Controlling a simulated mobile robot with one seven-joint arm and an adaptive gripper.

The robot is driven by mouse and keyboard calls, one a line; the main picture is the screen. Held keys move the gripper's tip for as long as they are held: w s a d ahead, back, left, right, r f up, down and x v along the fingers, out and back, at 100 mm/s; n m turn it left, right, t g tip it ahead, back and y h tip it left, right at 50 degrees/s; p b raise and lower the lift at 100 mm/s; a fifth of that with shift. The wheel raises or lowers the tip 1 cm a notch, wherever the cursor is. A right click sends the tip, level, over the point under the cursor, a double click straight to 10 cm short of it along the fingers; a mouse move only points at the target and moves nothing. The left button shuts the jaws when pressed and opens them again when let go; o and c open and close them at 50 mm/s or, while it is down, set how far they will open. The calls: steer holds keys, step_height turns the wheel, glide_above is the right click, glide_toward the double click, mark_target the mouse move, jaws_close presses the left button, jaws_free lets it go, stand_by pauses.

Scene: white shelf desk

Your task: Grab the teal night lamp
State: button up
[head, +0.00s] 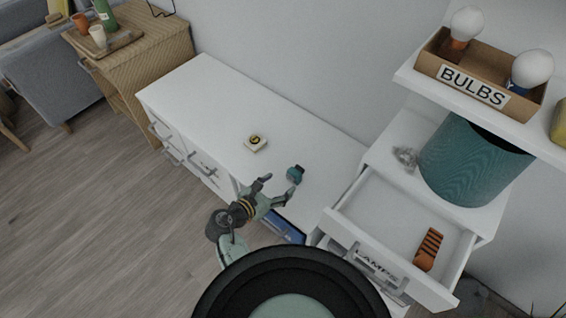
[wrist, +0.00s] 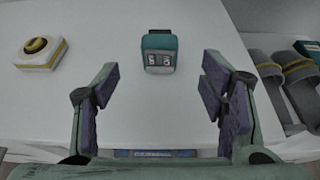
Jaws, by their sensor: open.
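The teal night lamp (head: 295,172) is a small teal block on the white desk top. In the wrist view the lamp (wrist: 160,52) shows a pale front face with dark marks, and a dark part at its top. My gripper (head: 281,187) is open and empty at the front edge of the desk, just short of the lamp. In the wrist view the two fingers of my gripper (wrist: 162,84) stand wide apart, with the lamp beyond them and roughly midway between them. The lamp is not touched.
A small white box with a gold-and-black top (head: 255,142) lies left of the lamp. An open drawer (head: 387,225) at right holds an orange-brown striped item (head: 428,249). A large teal cylinder (head: 472,160) and a BULBS box (head: 481,75) stand at right. The desk's left part is clear.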

mark_target(291, 179)
steer(key=x, duration=0.4)
steer(key=shift+w+d+f, duration=0.15)
steer(key=shift+d, duration=0.25)
steer(key=shift+a+p+x, duration=0.2)
steer(key=shift+p+x, duration=0.35)
steer(key=shift+x, duration=2.45)
steer(key=shift+w, duration=0.15)
steer(key=shift+c, duration=0.4)
steer(key=c, duration=1.2)
